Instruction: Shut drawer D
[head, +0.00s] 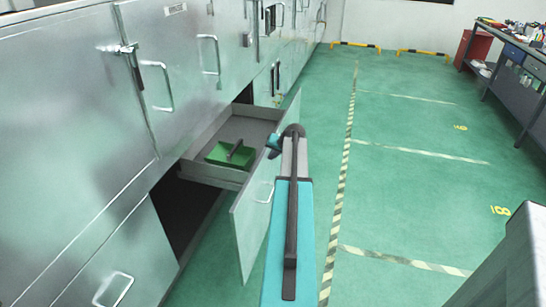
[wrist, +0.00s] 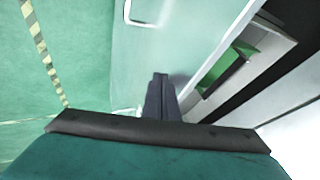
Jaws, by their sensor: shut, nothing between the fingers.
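An open drawer (head: 207,176) sticks out of the metal cabinet row in the head view. Its tall pale front panel (head: 254,222) with a bar handle faces the aisle; no letter is readable on it. In the wrist view the front panel (wrist: 185,40) and handle (wrist: 142,22) are close. My gripper (head: 270,146) is at the upper edge of the front panel in the head view, its fingers mostly hidden. In the wrist view my gripper (wrist: 160,76) has its dark fingers together and empty, pointing along the panel. I cannot tell whether they touch it.
A green dustpan-like thing (head: 231,153) with a dark handle lies in the drawer. A dark opening (head: 190,215) lies below the drawer. Green floor (head: 410,190) with striped tape is clear to the right. A workbench (head: 510,70) stands at the far right.

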